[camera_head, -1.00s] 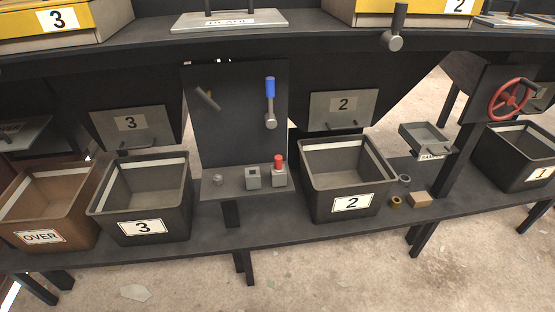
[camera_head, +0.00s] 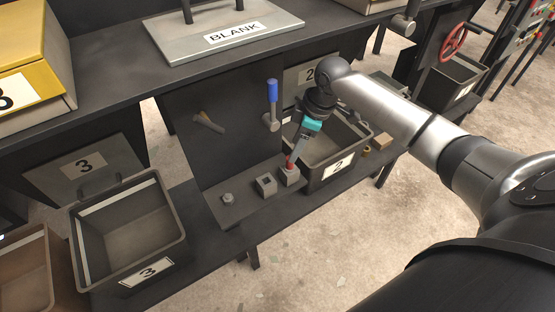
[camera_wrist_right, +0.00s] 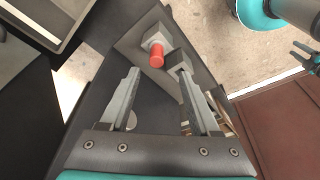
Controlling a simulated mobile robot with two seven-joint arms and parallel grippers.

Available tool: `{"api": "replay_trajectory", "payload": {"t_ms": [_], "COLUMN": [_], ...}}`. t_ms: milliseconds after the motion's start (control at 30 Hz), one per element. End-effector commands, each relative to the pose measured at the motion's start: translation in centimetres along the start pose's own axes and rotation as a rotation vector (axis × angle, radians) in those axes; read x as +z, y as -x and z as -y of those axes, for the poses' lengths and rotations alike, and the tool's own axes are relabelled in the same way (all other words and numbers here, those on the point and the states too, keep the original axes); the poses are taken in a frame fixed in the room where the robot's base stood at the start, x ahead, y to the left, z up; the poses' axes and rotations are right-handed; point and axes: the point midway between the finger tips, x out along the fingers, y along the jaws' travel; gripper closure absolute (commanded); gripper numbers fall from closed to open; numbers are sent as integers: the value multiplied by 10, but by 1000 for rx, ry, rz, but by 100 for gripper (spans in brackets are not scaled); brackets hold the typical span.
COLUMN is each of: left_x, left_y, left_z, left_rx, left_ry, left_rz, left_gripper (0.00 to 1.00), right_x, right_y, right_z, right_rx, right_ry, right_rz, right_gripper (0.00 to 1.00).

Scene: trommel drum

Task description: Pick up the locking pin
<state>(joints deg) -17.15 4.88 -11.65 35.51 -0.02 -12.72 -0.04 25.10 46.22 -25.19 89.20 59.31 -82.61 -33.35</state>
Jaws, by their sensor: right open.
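A red-topped piece (camera_head: 290,165), likely the locking pin, stands in a grey block (camera_head: 289,176) at the right end of the small shelf below the dark panel. My right gripper (camera_head: 294,156) reaches down over it from above. In the right wrist view the red piece (camera_wrist_right: 157,56) shows just beyond and between the fingertips of my open right gripper (camera_wrist_right: 158,72), with nothing held. A second grey block (camera_wrist_right: 178,62) is close to the right fingertip. A teal and dark part of my other arm (camera_wrist_right: 304,58), likely the left gripper, shows at the right edge, too small to judge.
A grey block with a hole (camera_head: 265,184) and a round grey knob (camera_head: 227,198) share the shelf. A blue-handled lever (camera_head: 272,95) hangs on the panel. Bin 2 (camera_head: 352,178) stands right beside the shelf, bin 3 (camera_head: 128,232) to the left.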

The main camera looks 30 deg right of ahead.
Motion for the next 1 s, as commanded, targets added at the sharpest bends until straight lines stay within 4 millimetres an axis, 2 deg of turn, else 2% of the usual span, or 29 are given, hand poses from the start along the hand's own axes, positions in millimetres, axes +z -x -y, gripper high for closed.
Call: {"api": "replay_trajectory", "payload": {"t_ms": [33, 200, 500, 767, 1000], "left_x": [2, 4, 4, 1, 0], "left_y": [-3, -8, -20, -19, -19], "left_z": [-4, -12, -8, -3, -2], "left_rx": [6, 16, 9, 3, 2], "left_ry": [0, 3, 5, 8, 8], "left_rz": [3, 6, 4, -2, -5], "left_gripper": [50, 50, 50, 50, 50], "right_x": [0, 0, 0, 0, 0], "right_y": [-9, -27, -66, -69, -68], "right_z": [1, -1, -5, -6, -6], "right_rx": [-3, -2, 0, 2, 2], "right_ry": [-2, -3, -5, -4, -5], "right_rz": [-1, -2, 0, -1, -1], "right_gripper": [37, 37, 37, 37, 62]}}
